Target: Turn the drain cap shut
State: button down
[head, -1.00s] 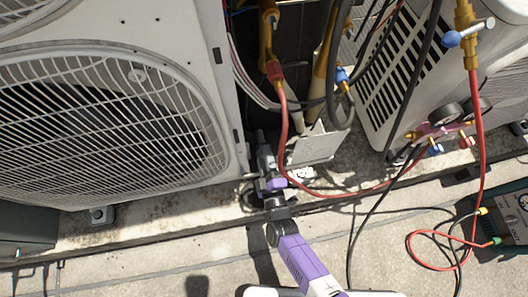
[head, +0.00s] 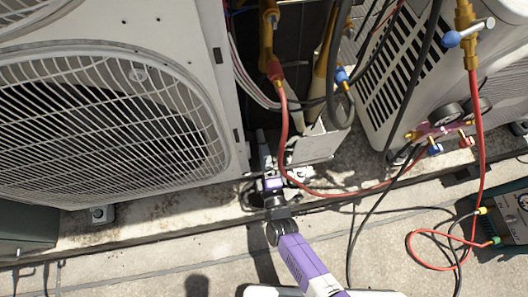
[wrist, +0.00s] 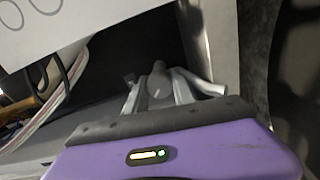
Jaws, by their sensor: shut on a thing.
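My gripper (head: 264,150) reaches into the shaded gap beside the lower right corner of the large white condenser (head: 238,85). In the wrist view my gripper (wrist: 158,84) has its two grey fingers closed around a small grey part, which looks like the drain cap (wrist: 159,72). Its rounded top shows between the fingertips, and its lower part is hidden by them. In the head view the cap cannot be made out behind my gripper. The cap's turn angle cannot be read.
A red hose (head: 283,125) loops close to the right of my wrist. A second condenser (head: 400,75) stands at right with manifold gauges (head: 446,117) before it. A green-edged device (head: 508,222) lies on the concrete at lower right.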

jog(key=c, duration=1.1)
grip_release()
jog(key=shift+o, duration=0.2)
jog(key=p+v, duration=0.2)
jog(key=v, duration=0.6)
